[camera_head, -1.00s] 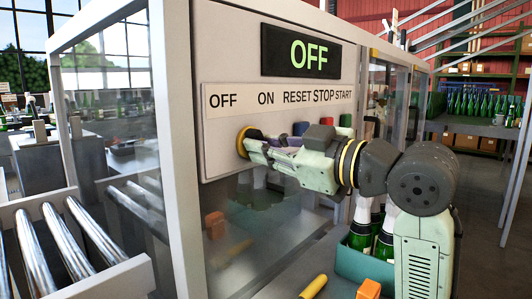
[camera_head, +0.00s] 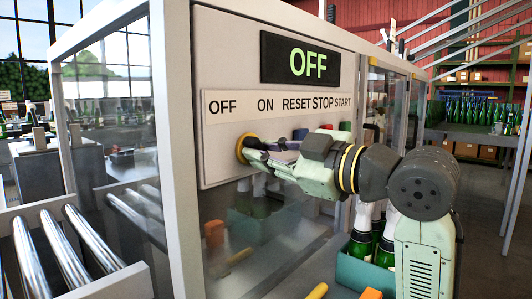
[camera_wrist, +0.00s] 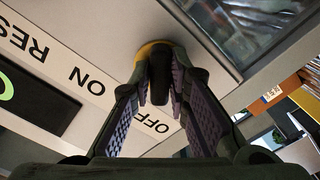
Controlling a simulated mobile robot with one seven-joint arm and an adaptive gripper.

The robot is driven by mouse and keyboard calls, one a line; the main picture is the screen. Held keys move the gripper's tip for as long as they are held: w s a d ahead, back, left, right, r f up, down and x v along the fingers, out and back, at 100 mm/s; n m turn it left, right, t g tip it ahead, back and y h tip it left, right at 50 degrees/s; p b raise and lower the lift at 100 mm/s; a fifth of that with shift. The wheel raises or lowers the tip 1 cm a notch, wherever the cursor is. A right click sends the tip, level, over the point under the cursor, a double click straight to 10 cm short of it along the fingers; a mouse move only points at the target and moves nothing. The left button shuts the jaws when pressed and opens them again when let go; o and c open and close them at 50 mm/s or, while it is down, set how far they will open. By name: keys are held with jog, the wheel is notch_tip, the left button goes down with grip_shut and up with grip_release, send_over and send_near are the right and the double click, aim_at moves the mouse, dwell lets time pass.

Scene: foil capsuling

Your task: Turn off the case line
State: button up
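The case line's panel has a selector switch on a round yellow base (camera_head: 244,148), under the labels OFF and ON. The display (camera_head: 301,60) above reads OFF in green. In the wrist view the yellow base (camera_wrist: 148,48) is at top centre, with the dark switch handle (camera_wrist: 159,82) in front of it. My gripper (camera_head: 256,152) is at the switch. In the wrist view its fingers (camera_wrist: 160,90) stand on both sides of the handle, with narrow gaps that seem to show. The arm and fingers hide part of the handle in the head view.
Blue (camera_head: 300,133) and red (camera_head: 326,127) buttons sit right of the switch, partly behind my arm, with a green one beyond. Below is a teal crate (camera_head: 356,272) with bottles. A roller conveyor (camera_head: 95,245) stands at the left.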

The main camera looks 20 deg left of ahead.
jog(key=o, duration=0.4)
jog(key=v, duration=1.2)
jog(key=shift+r, duration=0.1)
